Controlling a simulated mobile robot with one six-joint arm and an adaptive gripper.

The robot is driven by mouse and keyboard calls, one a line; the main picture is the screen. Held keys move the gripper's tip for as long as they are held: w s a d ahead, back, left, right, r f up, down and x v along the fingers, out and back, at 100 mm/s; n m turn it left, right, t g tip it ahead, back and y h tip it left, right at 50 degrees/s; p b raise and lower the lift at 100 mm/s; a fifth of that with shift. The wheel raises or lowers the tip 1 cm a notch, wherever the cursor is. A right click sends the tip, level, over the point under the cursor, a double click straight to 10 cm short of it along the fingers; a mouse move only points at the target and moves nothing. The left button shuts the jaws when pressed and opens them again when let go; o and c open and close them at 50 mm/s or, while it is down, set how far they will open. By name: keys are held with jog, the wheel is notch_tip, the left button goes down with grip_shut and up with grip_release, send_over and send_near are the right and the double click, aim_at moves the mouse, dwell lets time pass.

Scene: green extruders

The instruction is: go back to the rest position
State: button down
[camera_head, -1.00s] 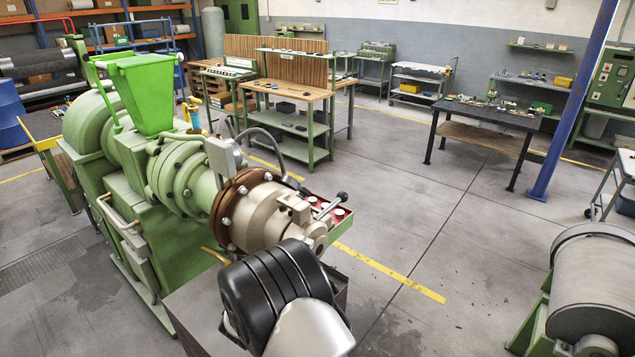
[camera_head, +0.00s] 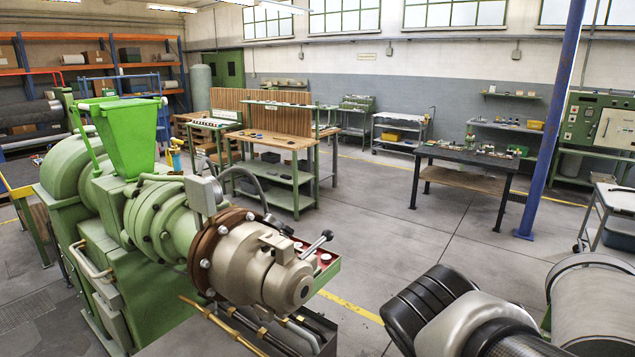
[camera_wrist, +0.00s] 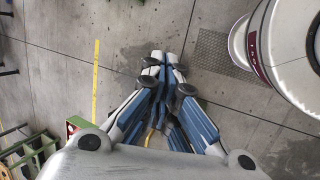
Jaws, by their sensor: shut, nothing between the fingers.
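My gripper (camera_wrist: 166,60) shows in the wrist view, with its blue and grey fingers drawn together and nothing between the tips. It hangs over the bare grey floor, apart from any object. In the head view, part of my black and white arm is at the bottom right, and the gripper itself cannot be made out there.
The green extruder (camera_head: 160,215) stands at the left, its metal head (camera_head: 265,265) left of my arm. A large pale roller (camera_head: 600,300) is at the right edge. A dark table (camera_head: 470,155) and a blue post (camera_head: 553,120) stand farther back. The middle floor is clear.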

jog(key=s+a+f+m+t+y+b, duration=0.1)
jog(key=s+a+f+m+t+y, duration=0.1)
jog(key=s+a+m+y, duration=0.2)
jog(key=shift+s+a+m+y+b, duration=0.35)
jog(key=shift+s+a+m, duration=0.85)
jog(key=shift+m, duration=1.8)
jog(key=shift+s+d, duration=0.25)
jog(key=shift+d, duration=0.05)
